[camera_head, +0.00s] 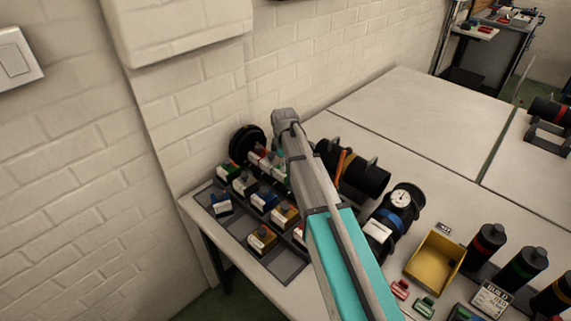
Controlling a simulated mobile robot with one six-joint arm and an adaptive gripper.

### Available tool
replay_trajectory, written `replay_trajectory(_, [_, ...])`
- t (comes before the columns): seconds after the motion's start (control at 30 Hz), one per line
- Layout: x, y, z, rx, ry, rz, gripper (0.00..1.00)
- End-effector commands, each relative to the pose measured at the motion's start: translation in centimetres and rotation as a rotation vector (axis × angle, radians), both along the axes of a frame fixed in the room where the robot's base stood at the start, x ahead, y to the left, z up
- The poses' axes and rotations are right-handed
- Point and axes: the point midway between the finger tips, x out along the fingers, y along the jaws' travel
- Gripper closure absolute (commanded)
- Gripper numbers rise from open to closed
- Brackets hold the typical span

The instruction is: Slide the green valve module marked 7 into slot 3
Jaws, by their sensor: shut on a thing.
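A dark tray (289,266) on the left end of the table holds several valve modules with white labels in its compartments. A green module (229,171) sits near the tray's back left, and another green-topped module (244,184) is just in front of it. More green shows beside my arm. The markings are too small to read, so I cannot tell which module is the 7 or which slot is 3. My arm reaches over the tray's right side; my gripper is hidden behind it, with whatever it holds.
Blue modules (264,199) and orange modules (262,238) fill other tray places. A black cylinder with an orange band (352,168) lies right of my arm, near a gauge unit (400,199). A yellow bin (435,259) and upright black cylinders (486,243) stand right. The far tabletop (420,110) is clear.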

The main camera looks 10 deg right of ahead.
Motion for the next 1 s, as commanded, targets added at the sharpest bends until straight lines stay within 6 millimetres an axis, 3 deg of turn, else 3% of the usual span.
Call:
replay_trajectory(0.1, [0.06,0.05,-0.01,0.001,-0.001,0.000,1.00])
replay_trajectory(0.13, [0.06,0.05,-0.01,0.001,-0.001,0.000,0.59])
replay_trajectory(0.33, [0.04,0.03,0.00,0.001,-0.001,0.000,0.22])
replay_trajectory(1.0, [0.01,-0.01,0.48,0.000,0.000,0.000,0.21])
